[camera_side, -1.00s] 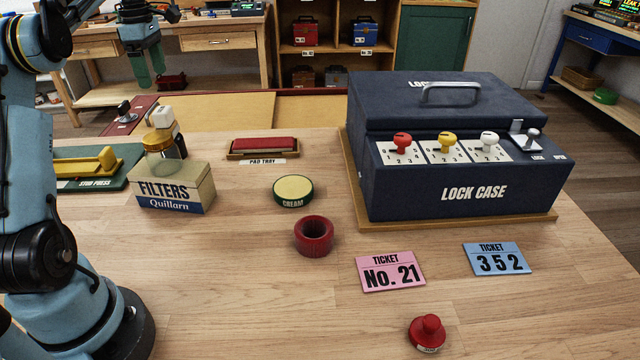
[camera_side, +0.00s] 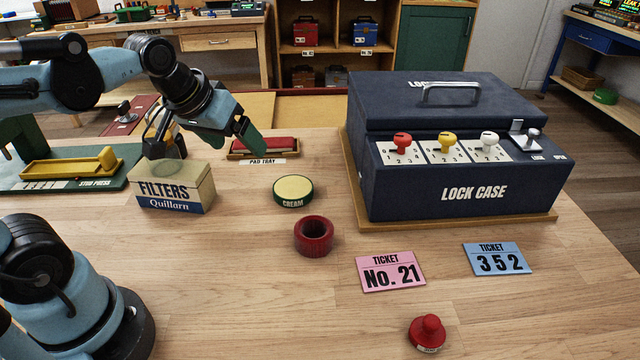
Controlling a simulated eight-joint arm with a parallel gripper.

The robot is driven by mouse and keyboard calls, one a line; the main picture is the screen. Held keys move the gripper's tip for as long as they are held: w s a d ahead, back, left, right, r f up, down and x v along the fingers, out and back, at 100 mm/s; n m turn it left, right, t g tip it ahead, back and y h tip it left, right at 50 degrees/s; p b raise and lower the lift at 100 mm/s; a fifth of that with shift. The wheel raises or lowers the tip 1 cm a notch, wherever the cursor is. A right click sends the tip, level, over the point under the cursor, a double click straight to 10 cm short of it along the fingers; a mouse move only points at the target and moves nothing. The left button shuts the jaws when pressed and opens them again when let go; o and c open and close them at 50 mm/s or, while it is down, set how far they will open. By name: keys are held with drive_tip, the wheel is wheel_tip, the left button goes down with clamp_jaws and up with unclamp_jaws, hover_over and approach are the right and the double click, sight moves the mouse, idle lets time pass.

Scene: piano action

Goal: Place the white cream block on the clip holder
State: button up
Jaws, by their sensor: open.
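I see no thing marked as a clip holder and no clear white cream block. A round green tin with a pale top, labelled CREAM (camera_side: 293,190), sits on the table in the middle. My gripper (camera_side: 234,146) has green fingers spread apart with nothing seen between them. It is above the back left of the table, in front of the pad tray's left end and to the right of the filters box.
The filters box (camera_side: 174,190), pad tray (camera_side: 264,147) and green stamp press (camera_side: 72,172) stand at the left and back. A red ring (camera_side: 314,236), pink ticket (camera_side: 390,271), blue ticket (camera_side: 497,259) and red knob (camera_side: 427,333) lie in front. The lock case (camera_side: 470,185) fills the right.

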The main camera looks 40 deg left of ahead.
drive_tip(key=s+d+f+m, duration=0.1)
drive_tip(key=s+d+f+m+t, duration=0.1)
drive_tip(key=d+f+m, duration=0.1)
drive_tip(key=shift+s+d+f+h, duration=0.2)
drive_tip(key=shift+s+h, duration=0.1)
drive_tip(key=shift+s, duration=0.1)
